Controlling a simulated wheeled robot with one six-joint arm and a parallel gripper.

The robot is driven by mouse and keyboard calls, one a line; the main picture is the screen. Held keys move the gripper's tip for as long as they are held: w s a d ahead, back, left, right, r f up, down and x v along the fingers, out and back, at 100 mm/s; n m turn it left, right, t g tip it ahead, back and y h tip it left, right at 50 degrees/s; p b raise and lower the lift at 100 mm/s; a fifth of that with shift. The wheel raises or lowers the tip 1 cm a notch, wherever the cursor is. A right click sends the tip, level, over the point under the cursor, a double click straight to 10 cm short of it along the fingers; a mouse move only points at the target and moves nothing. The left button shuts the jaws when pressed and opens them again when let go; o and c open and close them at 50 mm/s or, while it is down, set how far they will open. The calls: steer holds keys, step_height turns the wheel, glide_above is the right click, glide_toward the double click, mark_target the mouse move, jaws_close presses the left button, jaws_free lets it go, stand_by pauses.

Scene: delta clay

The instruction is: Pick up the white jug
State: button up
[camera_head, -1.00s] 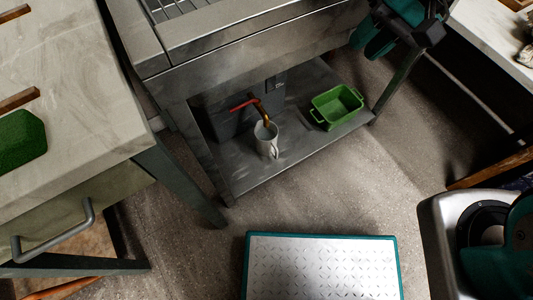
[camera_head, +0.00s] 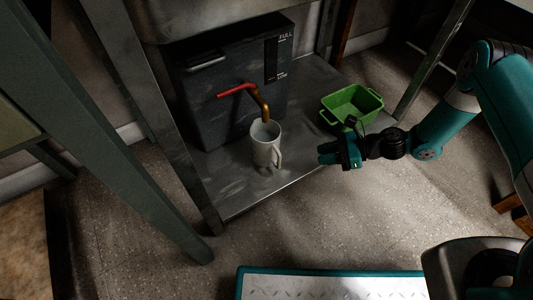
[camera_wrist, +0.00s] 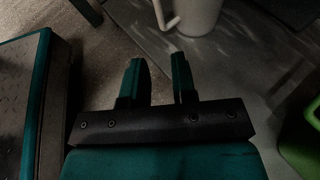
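The white jug (camera_head: 264,146) stands upright on the low metal shelf, under the copper spout of a dark tank. Its handle faces right, toward my gripper. My gripper (camera_head: 325,155) is to the right of the jug, apart from it, near the shelf's front edge. In the wrist view the two fingers of my gripper (camera_wrist: 156,68) are spread with nothing between them. The lower part of the jug (camera_wrist: 197,14) and its handle show ahead of the fingertips at the top of that view.
The dark tank (camera_head: 225,88) with a red lever (camera_head: 236,90) stands behind the jug. A green tub (camera_head: 352,104) sits on the shelf (camera_head: 228,184) just behind my gripper. Table legs (camera_head: 135,150) stand at left. Open floor lies in front.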

steer(key=b, duration=0.5)
glide_toward(269, 149)
steer(key=s+a+f, duration=0.2)
steer(key=f, duration=0.1)
steer(key=s+a+f, duration=0.1)
steer(key=f, duration=0.1)
steer(key=b+x, duration=0.4)
steer(key=shift+w+a+f, duration=0.1)
steer(key=shift+a+f, duration=0.2)
steer(key=shift+f, duration=0.05)
steer(key=shift+a+r, duration=0.1)
steer(key=shift+a, duration=0.15)
steer(key=shift+c, duration=0.2)
jaws_close()
